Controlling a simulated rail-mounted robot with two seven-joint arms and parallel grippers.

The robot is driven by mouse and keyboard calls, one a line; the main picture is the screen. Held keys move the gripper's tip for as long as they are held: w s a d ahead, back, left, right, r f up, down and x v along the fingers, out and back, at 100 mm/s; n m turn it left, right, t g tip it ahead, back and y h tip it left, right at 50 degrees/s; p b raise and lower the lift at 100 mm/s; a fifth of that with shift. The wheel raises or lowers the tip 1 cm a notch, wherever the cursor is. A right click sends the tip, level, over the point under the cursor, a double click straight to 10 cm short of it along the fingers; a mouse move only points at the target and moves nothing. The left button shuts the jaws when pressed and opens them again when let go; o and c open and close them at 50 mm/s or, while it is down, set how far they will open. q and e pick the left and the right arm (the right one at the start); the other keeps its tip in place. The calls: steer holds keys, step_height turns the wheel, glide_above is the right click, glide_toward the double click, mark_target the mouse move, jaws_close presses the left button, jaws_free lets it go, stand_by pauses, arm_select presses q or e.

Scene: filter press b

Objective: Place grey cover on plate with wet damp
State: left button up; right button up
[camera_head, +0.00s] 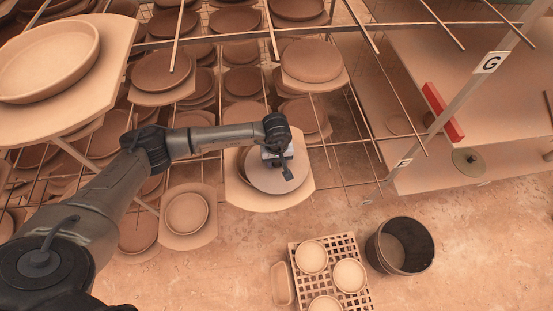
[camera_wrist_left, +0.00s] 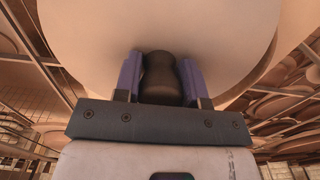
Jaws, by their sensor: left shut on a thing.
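My left gripper (camera_head: 280,162) is shut on the dark knob (camera_wrist_left: 161,78) of the grey cover (camera_head: 262,178). In the left wrist view the two purple fingers stand on either side of the knob, and the cover's round pale face (camera_wrist_left: 90,40) fills the top. In the head view the cover lies over a pale board (camera_head: 297,192) at the front of the rack. A plate under the cover is mostly hidden, and I cannot tell whether the cover touches it. My right gripper is not in view.
A rack (camera_head: 330,145) of thin rods with several plates on boards surrounds my left arm. A large dish (camera_head: 48,62) sits at upper left. A dark bucket (camera_head: 412,268) and a lattice crate (camera_head: 362,298) with 3 round pieces stand on the floor. A red block (camera_head: 443,112) lies on the right-hand table.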

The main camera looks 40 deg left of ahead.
arm_select(q)
steer(key=shift+f, duration=0.15)
steer(key=o, duration=1)
